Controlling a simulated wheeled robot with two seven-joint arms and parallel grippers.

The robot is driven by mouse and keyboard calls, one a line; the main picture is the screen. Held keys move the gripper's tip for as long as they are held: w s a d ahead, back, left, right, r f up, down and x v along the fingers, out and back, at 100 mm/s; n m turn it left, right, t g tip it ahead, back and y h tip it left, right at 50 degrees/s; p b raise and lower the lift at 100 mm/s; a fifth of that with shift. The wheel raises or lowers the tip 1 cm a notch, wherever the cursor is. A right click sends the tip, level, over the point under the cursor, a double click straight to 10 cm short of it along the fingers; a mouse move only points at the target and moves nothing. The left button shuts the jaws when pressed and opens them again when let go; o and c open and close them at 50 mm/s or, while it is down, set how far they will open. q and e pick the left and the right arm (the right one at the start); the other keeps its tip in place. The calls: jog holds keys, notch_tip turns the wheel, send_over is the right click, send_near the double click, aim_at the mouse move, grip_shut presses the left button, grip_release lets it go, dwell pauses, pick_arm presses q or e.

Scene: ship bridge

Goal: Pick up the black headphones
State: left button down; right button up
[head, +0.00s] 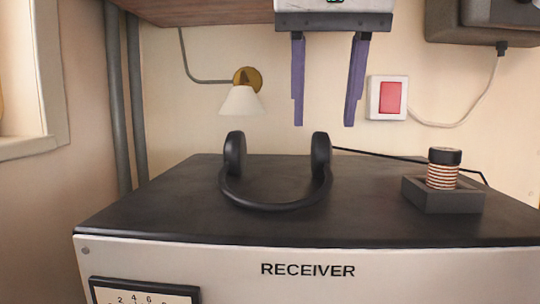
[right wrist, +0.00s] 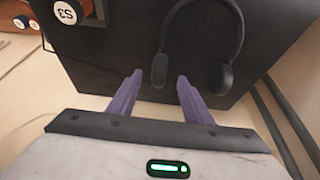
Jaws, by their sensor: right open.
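The black headphones (head: 275,205) lie on the dark top of the receiver cabinet in the head view, with both ear cups standing up at the back and the band curving toward the front. My right gripper (head: 324,122) hangs above and behind them, its two purple fingers apart and nothing between them. In the right wrist view the headphones (right wrist: 226,75) show beyond the open fingers (right wrist: 156,78), not touching them as far as I can tell. My left gripper is not in view.
The receiver cabinet top (head: 150,212) is mostly bare left of the headphones. A copper coil in a dark holder (head: 443,196) stands at the right, with a black cable behind. A wall lamp (head: 241,101) and a red switch (head: 390,98) are on the back wall.

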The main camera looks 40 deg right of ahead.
aim_at(323, 138)
jog(key=shift+w+d+f, duration=0.1)
jog(key=shift+d+f, duration=0.1)
jog(key=shift+f, duration=0.5)
jog(key=shift+w+d+f, duration=0.15)
jog(key=shift+w+f, duration=0.2)
jog(key=shift+f, duration=0.25)
jog(key=x, duration=0.5)
jog(key=shift+s+f, duration=0.1)
jog(key=shift+s, duration=0.1)
jog(key=shift+c, duration=0.4)
jog(key=c, duration=0.9)
